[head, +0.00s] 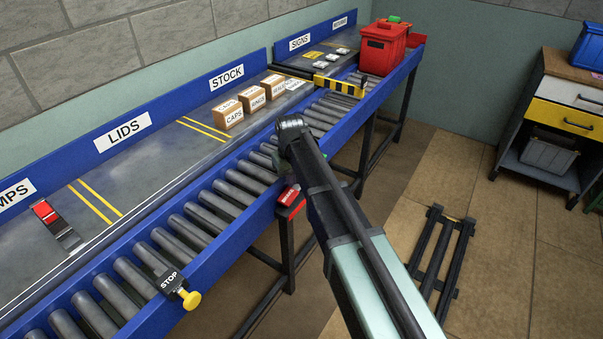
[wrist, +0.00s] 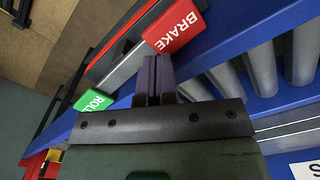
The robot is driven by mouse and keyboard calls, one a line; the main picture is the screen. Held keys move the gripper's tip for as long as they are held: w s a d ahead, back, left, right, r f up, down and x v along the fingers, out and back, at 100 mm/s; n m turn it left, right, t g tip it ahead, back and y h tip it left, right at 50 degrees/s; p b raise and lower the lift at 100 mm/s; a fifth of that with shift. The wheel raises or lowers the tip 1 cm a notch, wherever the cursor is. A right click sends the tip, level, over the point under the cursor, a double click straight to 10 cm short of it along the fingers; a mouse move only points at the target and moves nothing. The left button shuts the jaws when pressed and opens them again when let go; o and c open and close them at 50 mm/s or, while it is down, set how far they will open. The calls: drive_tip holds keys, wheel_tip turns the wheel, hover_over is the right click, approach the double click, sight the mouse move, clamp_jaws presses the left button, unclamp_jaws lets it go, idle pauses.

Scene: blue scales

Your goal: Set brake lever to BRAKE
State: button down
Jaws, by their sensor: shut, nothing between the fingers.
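The brake unit shows in the wrist view as a red BRAKE plate (wrist: 174,29) at the upper middle and a green ROLL plate (wrist: 93,102) at lower left. A grey slotted strip (wrist: 121,72) runs between them, beside a red and black bar. In the head view the red BRAKE plate (head: 289,195) sits on the conveyor's near side, partly behind my arm. My gripper (wrist: 152,62) is shut and empty, its fingertips right by the BRAKE plate's lower edge. I cannot tell whether they touch it. I cannot clearly make out the lever handle; my fingers may hide it.
The blue-railed roller conveyor (head: 225,190) runs diagonally, with a STOP plate and yellow knob (head: 190,299) nearer. A yellow-black barrier (head: 339,87) and red crate (head: 383,45) stand farther along. Small boxes (head: 228,113) sit on the shelf. A black frame (head: 440,250) lies on the floor.

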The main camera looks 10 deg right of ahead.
wheel_tip(320, 180, up, 5)
drive_tip(key=p, duration=0.4)
drive_tip(key=shift+f, duration=0.1)
drive_tip(key=s+d+r+m+p, duration=0.1)
drive_tip(key=s+d+r+p, duration=0.1)
drive_tip(key=s, duration=0.5)
drive_tip(key=s+d+r+m+p, duration=0.1)
drive_tip(key=s+d+r+p, duration=0.1)
drive_tip(key=s+d, duration=0.3)
drive_tip(key=s+d+r+m+p, duration=0.2)
drive_tip(key=s+d+r+p, duration=0.1)
drive_tip(key=s, duration=0.7)
drive_tip(key=shift+d, duration=0.75)
